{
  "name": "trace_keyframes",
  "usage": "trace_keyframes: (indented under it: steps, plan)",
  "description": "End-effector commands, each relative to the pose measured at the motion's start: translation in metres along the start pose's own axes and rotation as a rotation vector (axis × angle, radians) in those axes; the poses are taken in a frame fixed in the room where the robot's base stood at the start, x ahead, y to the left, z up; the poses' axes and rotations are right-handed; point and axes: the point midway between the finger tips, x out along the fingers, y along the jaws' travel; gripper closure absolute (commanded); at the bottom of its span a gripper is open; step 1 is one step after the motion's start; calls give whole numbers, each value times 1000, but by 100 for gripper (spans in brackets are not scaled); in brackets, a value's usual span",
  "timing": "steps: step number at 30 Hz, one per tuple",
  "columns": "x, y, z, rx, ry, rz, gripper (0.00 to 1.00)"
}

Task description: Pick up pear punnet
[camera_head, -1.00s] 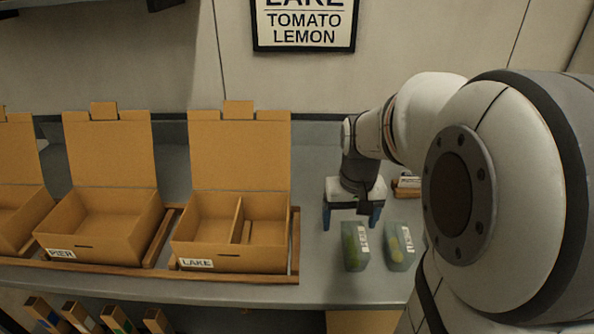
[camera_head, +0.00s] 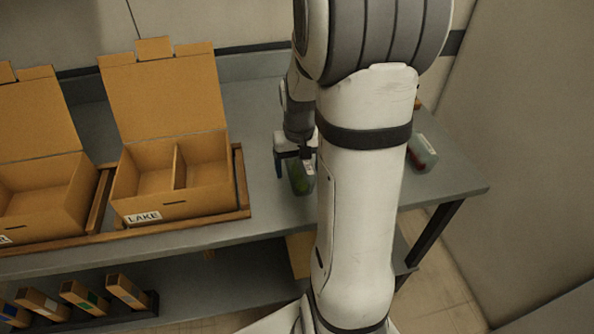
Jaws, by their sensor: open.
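A clear, grey-green punnet (camera_head: 301,181) with green contents and a white label sits on the grey counter, right of the LAKE crate. Its label is too small to read, so I cannot confirm it is the pear punnet. My gripper (camera_head: 296,168) points down at its far end, jaws open, with a blue finger at its left side. I cannot tell whether it touches the punnet. My arm hides the counter to the right. Another punnet (camera_head: 423,153) with reddish contents and a white label lies beyond the arm, near the counter's right end.
The open LAKE crate (camera_head: 143,217), with a divider and raised lid, stands in a wooden frame at left. Another open crate (camera_head: 45,215) stands farther left. Several small boxes (camera_head: 82,297) sit on the lower shelf. The counter's right end is mostly bare.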

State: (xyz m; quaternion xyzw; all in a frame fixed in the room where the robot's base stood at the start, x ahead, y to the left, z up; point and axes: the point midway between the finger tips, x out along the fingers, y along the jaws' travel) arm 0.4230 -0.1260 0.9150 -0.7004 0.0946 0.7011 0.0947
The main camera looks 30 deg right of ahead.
Motion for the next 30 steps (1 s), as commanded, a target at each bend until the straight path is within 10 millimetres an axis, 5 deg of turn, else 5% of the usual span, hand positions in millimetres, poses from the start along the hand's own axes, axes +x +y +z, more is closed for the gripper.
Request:
trace_keyframes:
  steps: [5, 23, 30]
  plan:
    - [0, 0, 0, -1, 1, 0, 20]
    - [0, -1, 0, -2, 1, 0, 68]
    - [-2, -1, 0, -2, 2, 0, 69]
